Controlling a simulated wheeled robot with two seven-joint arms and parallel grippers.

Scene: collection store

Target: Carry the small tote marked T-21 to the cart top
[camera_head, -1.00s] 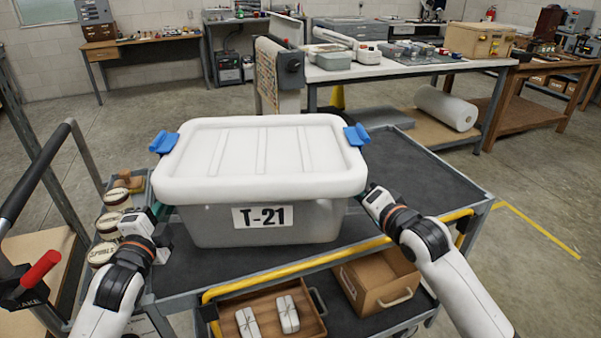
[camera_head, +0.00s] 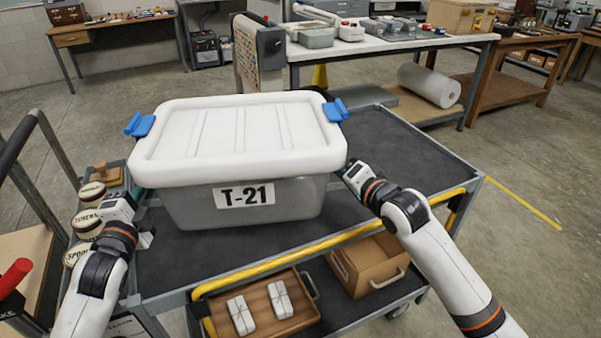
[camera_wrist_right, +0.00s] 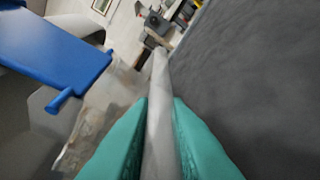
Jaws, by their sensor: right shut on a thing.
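The tote marked T-21 (camera_head: 305,198) is a grey translucent bin with a white lid and blue end clips. In the head view it is level over the left part of the dark cart top (camera_head: 400,155); I cannot tell whether its base touches. My right gripper (camera_head: 350,168) is at the tote's right side. In the right wrist view its teal fingers (camera_wrist_right: 160,130) are shut on a thin, pale edge of the tote, with a blue clip (camera_wrist_right: 55,50) beside. My left gripper (camera_head: 137,197) is at the tote's left side; its fingertips are mostly hidden.
Round labelled tins (camera_head: 87,222) stand at the cart's left end. A yellow rail (camera_head: 330,240) runs along its front. Below are a wooden tray (camera_head: 285,328) with white packets and a cardboard box (camera_head: 365,265). The cart top right of the tote is clear.

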